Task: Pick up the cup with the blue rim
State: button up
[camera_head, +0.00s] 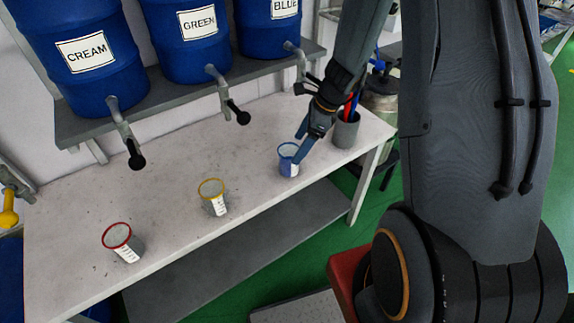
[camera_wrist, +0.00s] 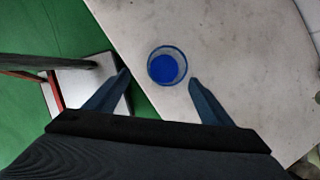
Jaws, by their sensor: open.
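The cup with the blue rim (camera_head: 287,161) stands upright on the white table (camera_head: 160,190), near its front edge toward the right. In the wrist view the cup (camera_wrist: 167,66) is seen from above, with a blue inside. My gripper (camera_head: 301,143) is at the cup, coming from above and the right in the head view. In the wrist view my open gripper (camera_wrist: 158,77) has one finger on each side, left and right of the cup, with gaps showing. Its fingertips are near the cup's lower edge in that picture. I cannot tell the height of the fingers against the rim.
A yellow-rimmed cup (camera_head: 213,197) and a red-rimmed cup (camera_head: 122,242) stand to the left on the table. A grey holder (camera_head: 345,130) with coloured items stands close on the right. Taps and blue barrels labelled CREAM (camera_head: 86,62), GREEN (camera_head: 196,35) and BLUE (camera_head: 277,20) are behind.

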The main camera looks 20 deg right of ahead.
aim_at(289, 162)
jog(key=shift+w+f+b, duration=0.2)
jog(key=shift+f+b, duration=0.25)
jog(key=shift+f, duration=0.2)
jog(key=shift+w+f+b, duration=0.15)
jog(key=shift+f+b, duration=0.25)
jog(key=shift+f, duration=0.2)
jog(key=shift+w+p+x, duration=0.15)
jog(key=shift+p+x, duration=0.35)
jog(key=shift+x, duration=1.45)
jog(key=shift+w+p+x, duration=0.1)
jog(key=shift+p+x, duration=0.4)
jog(key=shift+x, duration=1.4)
jog(key=shift+a, duration=0.1)
jog(key=shift+r, duration=0.1)
jog(key=c, duration=1.2)
